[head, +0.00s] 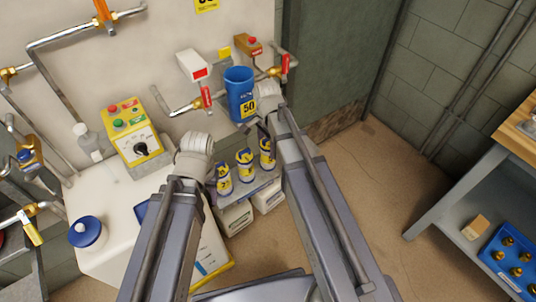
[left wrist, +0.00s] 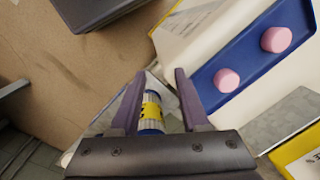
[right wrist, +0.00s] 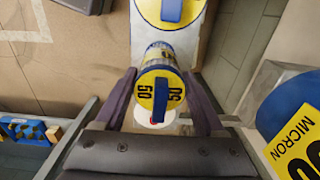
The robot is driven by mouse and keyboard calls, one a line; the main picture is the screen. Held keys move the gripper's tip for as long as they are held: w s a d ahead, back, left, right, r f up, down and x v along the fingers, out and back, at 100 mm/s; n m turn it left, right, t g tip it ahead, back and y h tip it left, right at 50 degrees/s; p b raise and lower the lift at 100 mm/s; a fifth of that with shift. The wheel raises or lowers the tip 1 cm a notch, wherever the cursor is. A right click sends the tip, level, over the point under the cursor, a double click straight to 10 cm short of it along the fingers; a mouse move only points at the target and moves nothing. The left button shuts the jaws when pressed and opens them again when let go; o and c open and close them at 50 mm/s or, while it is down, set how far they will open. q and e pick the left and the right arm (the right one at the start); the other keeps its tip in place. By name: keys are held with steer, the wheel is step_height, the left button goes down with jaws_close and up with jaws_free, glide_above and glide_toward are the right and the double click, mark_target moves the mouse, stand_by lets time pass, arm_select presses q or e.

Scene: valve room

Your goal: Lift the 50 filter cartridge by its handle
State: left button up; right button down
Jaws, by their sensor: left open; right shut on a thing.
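Three white cartridges with yellow and blue bands stand in a row on a grey shelf (head: 258,186) in the head view. The right one (head: 266,155) is at my right gripper (head: 264,130). In the right wrist view, the 50 filter cartridge (right wrist: 146,84), with its yellow cap and blue handle (right wrist: 161,98), is between the fingers of my right gripper (right wrist: 160,84), which is shut on it. The exact contact is unclear. My left gripper (head: 212,180) is open beside the left cartridge (head: 223,181). In the left wrist view, a cartridge (left wrist: 152,110) shows beyond its fingers.
A blue housing marked 50 (head: 238,82) stands behind my right gripper. A yellow control box (head: 136,135) and a white cabinet (head: 110,205) are at the left. Pipes with valves run along the wall. A workbench (head: 462,190) with a blue tray (head: 512,262) stands at the right; floor between is clear.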

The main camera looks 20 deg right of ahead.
steer(key=shift+r, duration=0.1)
step_height(320, 180, up, 10)
steer(key=p, duration=1)
